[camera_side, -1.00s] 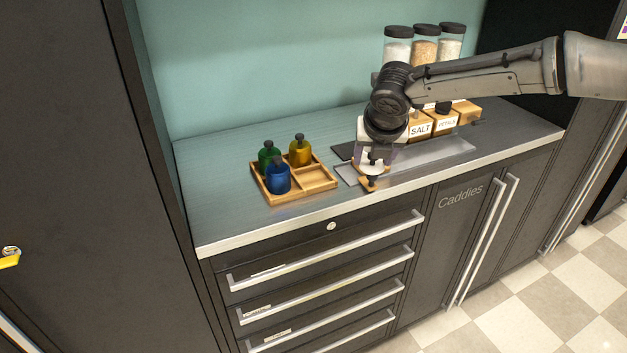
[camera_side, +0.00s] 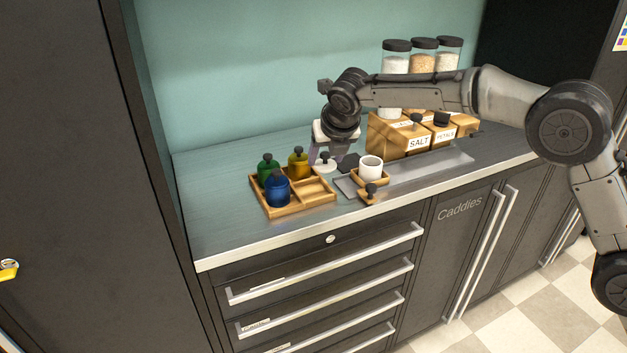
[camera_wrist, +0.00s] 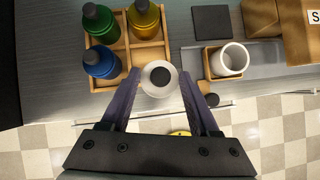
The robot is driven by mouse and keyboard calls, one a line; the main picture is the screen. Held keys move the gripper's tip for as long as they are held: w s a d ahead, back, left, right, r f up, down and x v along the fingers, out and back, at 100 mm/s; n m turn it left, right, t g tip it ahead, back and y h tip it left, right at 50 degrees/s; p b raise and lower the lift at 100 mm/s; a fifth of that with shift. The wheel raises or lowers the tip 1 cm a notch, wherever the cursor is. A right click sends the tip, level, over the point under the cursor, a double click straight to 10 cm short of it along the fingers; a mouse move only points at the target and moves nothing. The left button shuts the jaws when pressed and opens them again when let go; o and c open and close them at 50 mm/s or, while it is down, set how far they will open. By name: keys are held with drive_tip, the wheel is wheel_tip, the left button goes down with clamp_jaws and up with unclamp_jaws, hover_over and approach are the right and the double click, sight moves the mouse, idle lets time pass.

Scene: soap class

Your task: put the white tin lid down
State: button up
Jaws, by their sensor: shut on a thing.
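The white tin lid (camera_side: 325,163) is a pale disc with a black knob. My gripper (camera_side: 326,157) is shut on it and holds it by the right back of the wooden caddy. In the wrist view the lid (camera_wrist: 150,88) sits between the two fingers of my gripper (camera_wrist: 159,82), overlapping the caddy's edge. I cannot tell its height above the counter. The white tin (camera_side: 371,168) stands open in a small wooden holder (camera_side: 384,179) to the right; it also shows in the wrist view (camera_wrist: 233,58).
The wooden caddy (camera_side: 318,200) holds green (camera_side: 265,165), yellow (camera_side: 298,165) and blue (camera_side: 277,190) bottles; its front right compartment is empty. A dark square mat (camera_wrist: 211,22) lies behind the tin. Wooden boxes (camera_side: 418,142) and jars (camera_side: 396,62) stand at the back right. The counter's left is clear.

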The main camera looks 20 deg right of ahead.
sight(318, 167)
drive_tip(key=w+f, duration=0.2)
drive_tip(key=f, duration=0.1)
drive_tip(key=w+a+f, duration=0.1)
drive_tip(key=w+f, duration=0.1)
drive_tip(key=shift+f, duration=1.75)
drive_tip(key=shift+f, duration=0.15)
drive_tip(key=shift+f, duration=0.4)
drive_tip(key=shift+f, duration=0.1)
drive_tip(key=o, duration=1.3)
drive_tip(key=shift+f, duration=0.15)
drive_tip(key=shift+r, duration=0.45)
drive_tip(key=v, duration=1.2)
drive_tip(key=shift+a+r, duration=0.1)
drive_tip(key=shift+r, duration=0.25)
